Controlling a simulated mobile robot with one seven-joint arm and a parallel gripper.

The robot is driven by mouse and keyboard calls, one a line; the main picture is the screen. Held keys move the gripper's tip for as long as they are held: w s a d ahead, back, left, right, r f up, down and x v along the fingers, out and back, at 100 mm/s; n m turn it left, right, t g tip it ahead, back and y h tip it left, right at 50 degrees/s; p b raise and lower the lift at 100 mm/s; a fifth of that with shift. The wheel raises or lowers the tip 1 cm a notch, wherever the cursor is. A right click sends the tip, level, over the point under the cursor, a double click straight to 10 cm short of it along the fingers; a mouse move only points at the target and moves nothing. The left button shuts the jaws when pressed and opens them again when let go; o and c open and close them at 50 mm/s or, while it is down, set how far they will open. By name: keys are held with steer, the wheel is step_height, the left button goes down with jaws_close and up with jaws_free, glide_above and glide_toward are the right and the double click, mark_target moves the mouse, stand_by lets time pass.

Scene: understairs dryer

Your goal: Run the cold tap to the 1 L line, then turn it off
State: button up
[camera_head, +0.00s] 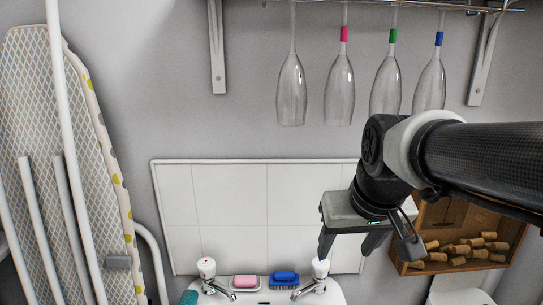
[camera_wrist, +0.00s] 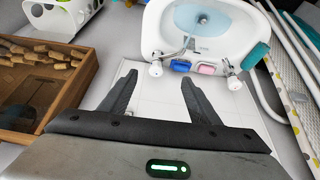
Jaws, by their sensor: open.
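The cold tap (camera_head: 320,268), with a white knob and blue mark, stands on the right of the white basin (camera_head: 262,298) in the head view. In the wrist view the basin is upside down, and this tap (camera_wrist: 156,70) shows just beyond and between my fingertips. My gripper (camera_head: 348,250) is open and empty, pointing down close to the tap; I see no contact. A pale blue patch (camera_wrist: 203,20), perhaps water, shows inside the bowl. No 1 L line is readable.
A red-marked tap (camera_head: 206,268) stands at the left. Pink soap (camera_head: 245,282) and a blue brush (camera_head: 284,278) sit between the taps. Several glasses (camera_head: 340,88) hang above. A wooden cork box (camera_head: 408,255) is at right; an ironing board (camera_head: 70,120) leans at left.

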steer(key=s+f, duration=0.2)
steer(key=s, duration=0.8)
step_height(320, 180, up, 19)
steer(key=p, duration=1.8)
steer(key=shift+m+t, duration=0.3)
steer(key=shift+f, duration=0.2)
steer(key=shift+c, duration=0.2)
stand_by(3.0)
